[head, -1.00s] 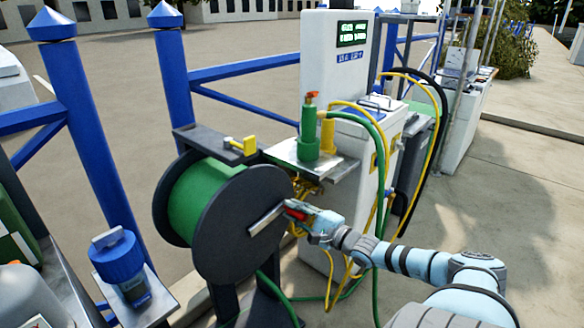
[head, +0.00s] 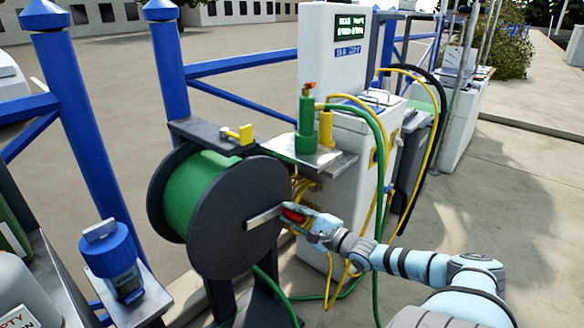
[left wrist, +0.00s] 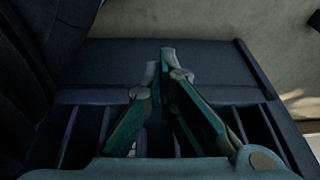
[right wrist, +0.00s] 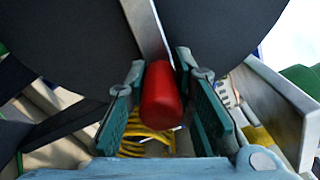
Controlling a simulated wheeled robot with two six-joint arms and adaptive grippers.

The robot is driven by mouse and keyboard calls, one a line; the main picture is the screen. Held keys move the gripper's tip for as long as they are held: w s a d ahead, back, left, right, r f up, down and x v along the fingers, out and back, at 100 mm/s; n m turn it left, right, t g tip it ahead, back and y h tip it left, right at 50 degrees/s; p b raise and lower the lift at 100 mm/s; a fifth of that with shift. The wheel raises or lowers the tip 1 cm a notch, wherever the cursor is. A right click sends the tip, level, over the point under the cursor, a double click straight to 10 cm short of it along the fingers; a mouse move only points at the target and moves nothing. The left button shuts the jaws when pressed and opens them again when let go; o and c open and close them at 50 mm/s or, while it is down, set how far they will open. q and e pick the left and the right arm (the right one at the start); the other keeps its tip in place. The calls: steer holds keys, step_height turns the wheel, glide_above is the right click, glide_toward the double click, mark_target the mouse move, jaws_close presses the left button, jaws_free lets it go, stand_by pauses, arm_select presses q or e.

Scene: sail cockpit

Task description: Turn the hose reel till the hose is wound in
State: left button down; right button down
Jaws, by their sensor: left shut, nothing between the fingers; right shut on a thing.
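The hose reel (head: 235,235) has dark round side plates and a green wound drum (head: 195,192) between them. A flat metal crank arm (head: 264,218) crosses its near plate and points right, tilted slightly up. Its red handle (right wrist: 161,95) sits between the fingers of my right gripper (right wrist: 160,78), which is shut on it; the gripper (head: 293,213) partly hides the handle in the head view. Green hose (head: 272,284) runs from under the reel to the ground. My left gripper (left wrist: 160,62) is shut and empty above a dark surface, outside the head view.
A white service pedestal (head: 335,60) stands behind the reel, with a metal shelf (head: 335,165) and hanging yellow and green hoses. A blue post (head: 185,85) and rails stand behind. A blue-capped container (head: 112,258) stands at lower left. Open paving (head: 500,220) lies right.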

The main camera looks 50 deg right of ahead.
mark_target(304, 221)
steer(key=c, duration=1.4)
jaws_free()
steer(key=shift+o, duration=0.2)
steer(key=shift+s+a, duration=0.15)
steer(key=shift+s, duration=3.65)
